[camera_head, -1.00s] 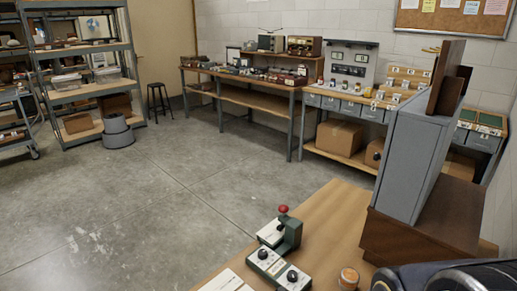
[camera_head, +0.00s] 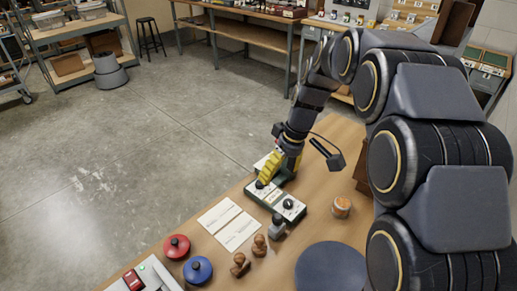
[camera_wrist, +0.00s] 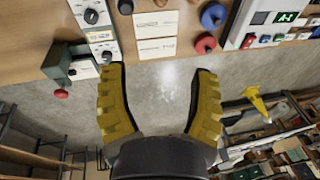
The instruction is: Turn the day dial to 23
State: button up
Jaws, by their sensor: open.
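The nearer panel (camera_head: 293,213) carries a black knob (camera_head: 288,203); the other carries a black knob (camera_head: 259,184) beside my gripper. I cannot read which is the day dial or its setting. In the wrist view the knobs show at the upper left, one higher (camera_wrist: 90,15) and one lower (camera_wrist: 106,56). My gripper (camera_wrist: 162,70) has its yellow fingers wide apart with nothing between them. In the head view my gripper (camera_head: 267,174) hides part of the further panel.
A green press (camera_head: 287,171) stands right behind the panels; its red knob (camera_wrist: 61,94) shows in the wrist view. White cards (camera_head: 238,231), wooden stamps (camera_head: 240,264), red (camera_head: 176,247) and blue (camera_head: 197,269) round pieces and an orange-labelled jar (camera_head: 341,207) lie around.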

jog(key=w+f+n+y, duration=0.1)
jog(key=w+f+n, duration=0.2)
jog(key=w+f, duration=0.55)
jog(key=n+t, duration=0.2)
jog(key=n, duration=0.1)
send_near(260, 184)
jog(key=shift+w+f, duration=0.6)
jog(key=shift+f, duration=0.4)
jog(key=shift+y, duration=0.3)
jog(key=shift+x, duration=3.9)
jog(key=shift+c, duration=0.4)
grip_shut()
